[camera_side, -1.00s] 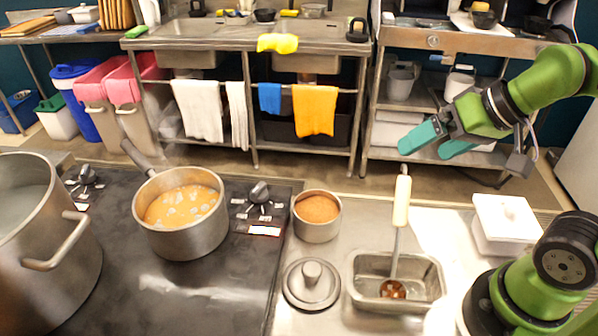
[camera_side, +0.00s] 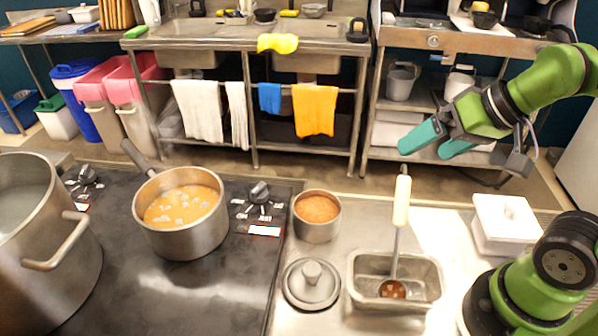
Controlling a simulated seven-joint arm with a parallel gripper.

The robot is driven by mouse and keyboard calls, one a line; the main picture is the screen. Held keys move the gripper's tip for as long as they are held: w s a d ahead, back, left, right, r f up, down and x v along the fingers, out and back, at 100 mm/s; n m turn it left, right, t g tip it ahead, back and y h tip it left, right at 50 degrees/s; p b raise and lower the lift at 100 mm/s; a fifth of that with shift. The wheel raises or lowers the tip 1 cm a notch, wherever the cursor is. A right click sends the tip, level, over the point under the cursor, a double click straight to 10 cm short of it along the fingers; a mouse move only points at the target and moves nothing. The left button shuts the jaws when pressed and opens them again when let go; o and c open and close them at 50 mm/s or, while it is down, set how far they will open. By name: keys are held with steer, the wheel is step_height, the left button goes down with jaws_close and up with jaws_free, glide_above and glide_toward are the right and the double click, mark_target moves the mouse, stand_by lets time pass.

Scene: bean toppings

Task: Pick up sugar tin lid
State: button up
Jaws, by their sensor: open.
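A round metal lid (camera_side: 311,284) with a knob on top lies flat on the counter, in front of an open round tin (camera_side: 317,227) filled with brown sugar. My gripper (camera_side: 421,147) is open and empty, with teal fingers. It is raised in the air at the upper right, well above and to the right of the lid and tin, and touches nothing.
A rectangular metal container (camera_side: 394,306) with a white-handled ladle (camera_side: 401,205) standing in it is right of the lid. A white lidded box (camera_side: 505,225) sits farther right. A saucepan of beans (camera_side: 182,245) and a large pot (camera_side: 40,275) stand on the stove at left.

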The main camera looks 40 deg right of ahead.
steer(key=shift+a, duration=0.1)
steer(key=n+g+h, duration=0.2)
steer(key=n+g, duration=0.5)
steer(key=n, duration=0.3)
glide_above(315, 269)
step_height(315, 269, down, 6)
step_height(315, 269, down, 17)
steer(key=shift+f, duration=0.1)
steer(key=c, duration=0.9)
